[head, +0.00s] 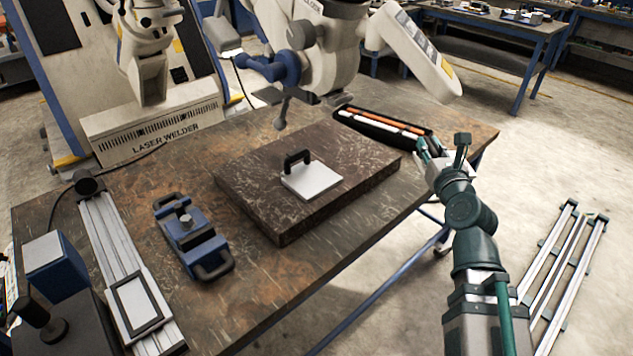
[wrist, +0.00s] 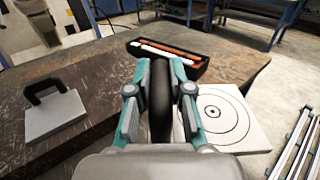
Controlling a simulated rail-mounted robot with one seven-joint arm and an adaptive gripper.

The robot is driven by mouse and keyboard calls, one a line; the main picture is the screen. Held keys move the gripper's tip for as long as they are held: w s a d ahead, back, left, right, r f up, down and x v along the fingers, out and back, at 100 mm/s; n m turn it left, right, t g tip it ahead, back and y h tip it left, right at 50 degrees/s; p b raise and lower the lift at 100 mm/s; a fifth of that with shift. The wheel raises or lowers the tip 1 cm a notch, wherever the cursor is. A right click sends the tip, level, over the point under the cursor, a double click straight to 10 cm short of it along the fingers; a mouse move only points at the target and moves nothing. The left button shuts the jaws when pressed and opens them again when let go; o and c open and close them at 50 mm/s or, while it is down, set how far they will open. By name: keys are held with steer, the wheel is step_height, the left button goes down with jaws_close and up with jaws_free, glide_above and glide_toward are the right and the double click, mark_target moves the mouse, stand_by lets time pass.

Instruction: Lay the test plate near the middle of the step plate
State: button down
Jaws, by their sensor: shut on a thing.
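My gripper (wrist: 160,95) is shut on a black rounded thing (wrist: 160,110) that stands upright between its teal fingers. In the head view my gripper (head: 442,150) is beyond the table's right edge. A pale square plate with concentric circles (wrist: 240,125) shows just right of the fingers in the wrist view; whether it is joined to the black thing I cannot tell. A plain pale plate with a black handle (head: 313,182) lies near the middle of the thick brown slab (head: 290,225); it also shows at the left of the wrist view (wrist: 55,120).
A black tray (head: 380,127) with white and orange sticks lies along the slab's far right side. A blue clamp-like fixture (head: 190,235) and a metal rail (head: 115,260) are left of the slab. The microscope (head: 325,50) stands behind. Metal rails (head: 560,260) lie on the floor.

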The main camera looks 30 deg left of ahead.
steer(key=s+a+r+n+g+y, duration=0.25)
steer(key=s+a+n+g, duration=0.2)
steer(key=s+a, duration=0.35)
steer(key=s+a+r+n+g+y, duration=0.2)
steer(key=s+a+n+g+y, duration=0.15)
steer(key=s+a+g, duration=0.45)
steer(key=t+p, duration=0.3)
glide_above(299, 187)
steer(key=shift+g+y, duration=0.25)
steer(key=shift+y, duration=0.15)
step_height(299, 187, down, 10)
steer(key=shift+d+f, duration=0.1)
steer(key=shift+f, duration=0.15)
step_height(299, 187, down, 3)
steer(key=shift+f+b, duration=0.15)
steer(key=shift+b, duration=0.2)
steer(key=c, duration=1.1)
jaws_free()
steer(key=shift+o, duration=0.2)
